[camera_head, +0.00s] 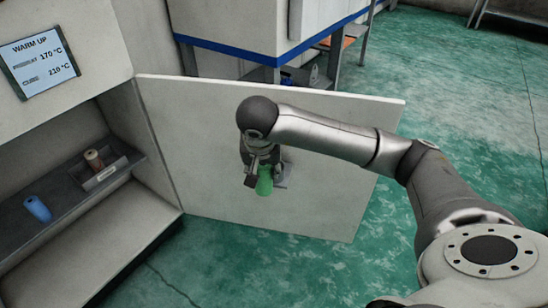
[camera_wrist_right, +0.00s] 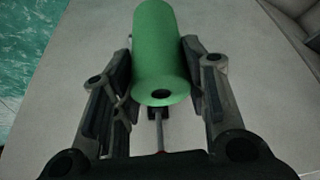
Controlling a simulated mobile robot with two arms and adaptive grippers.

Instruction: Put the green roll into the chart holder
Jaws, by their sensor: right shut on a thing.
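The green roll (camera_head: 265,180) is between the fingers of my right gripper (camera_head: 262,172), in front of the white panel. In the right wrist view the gripper (camera_wrist_right: 165,85) is shut on the roll (camera_wrist_right: 157,45), with a finger on each side and the roll's end with a dark hole facing the camera. A light tray-like holder (camera_head: 105,177) sits on the shelf at the left, apart from the gripper; I cannot tell for certain that it is the chart holder. A brown roll (camera_head: 94,160) stands at its back edge. My left gripper is not in view.
A blue roll (camera_head: 38,209) lies on the grey shelf (camera_head: 70,195). A display (camera_head: 40,62) hangs above it. The large white panel (camera_head: 210,190) stands open beside the cabinet, behind my right gripper. Green floor (camera_head: 460,80) is clear at the right.

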